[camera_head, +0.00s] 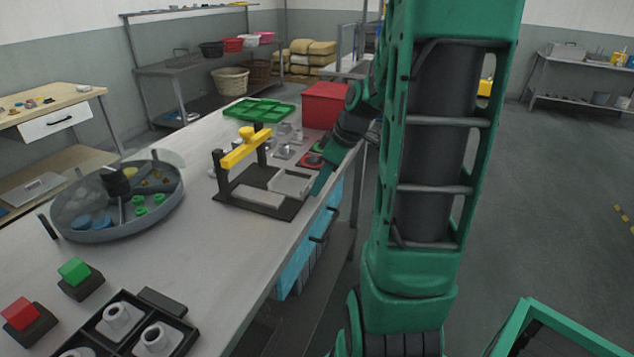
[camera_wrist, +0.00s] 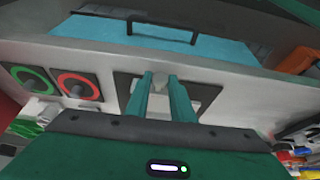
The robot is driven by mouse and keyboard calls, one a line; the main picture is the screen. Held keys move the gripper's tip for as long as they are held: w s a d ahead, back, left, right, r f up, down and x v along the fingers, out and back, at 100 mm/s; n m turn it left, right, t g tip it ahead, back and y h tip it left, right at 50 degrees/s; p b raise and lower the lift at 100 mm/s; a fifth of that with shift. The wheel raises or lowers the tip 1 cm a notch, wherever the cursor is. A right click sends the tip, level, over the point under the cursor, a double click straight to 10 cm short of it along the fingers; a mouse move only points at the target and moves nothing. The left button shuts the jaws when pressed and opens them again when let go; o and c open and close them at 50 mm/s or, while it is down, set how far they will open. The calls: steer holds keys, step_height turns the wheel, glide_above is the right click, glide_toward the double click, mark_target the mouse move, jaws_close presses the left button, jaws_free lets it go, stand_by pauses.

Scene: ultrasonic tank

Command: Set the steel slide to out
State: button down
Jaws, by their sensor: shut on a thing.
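The steel slide (camera_head: 292,183) is a light grey, box-like part on the right of a black fixture (camera_head: 235,204) with a yellow bar across its top. My gripper (camera_head: 318,184) reaches down at the slide's right end, by the table's edge. In the wrist view, my gripper (camera_wrist: 166,90) is shut on a small pale grey knob (camera_wrist: 158,84), seemingly the slide's. The fingers and the green gripper body hide most of the slide there, so how far it sticks out is hard to tell.
A red-ringed panel (camera_wrist: 79,86) and a green-ringed one (camera_wrist: 29,78) lie beside the fixture. A blue drawer (camera_head: 297,262) with a black handle is under the table edge. A red box (camera_head: 325,104), a green tray (camera_head: 259,109) and a round divided tank (camera_head: 76,222) stand on the table.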

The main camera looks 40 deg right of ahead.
steer(key=shift+s+d, duration=0.2)
steer(key=c, duration=1.6)
jaws_free()
steer(key=shift+o, duration=0.2)
steer(key=shift+a, duration=0.1)
steer(key=shift+r, duration=0.1)
steer(key=shift+s+r, duration=0.1)
steer(key=shift+r, duration=0.15)
steer(key=v, duration=1)
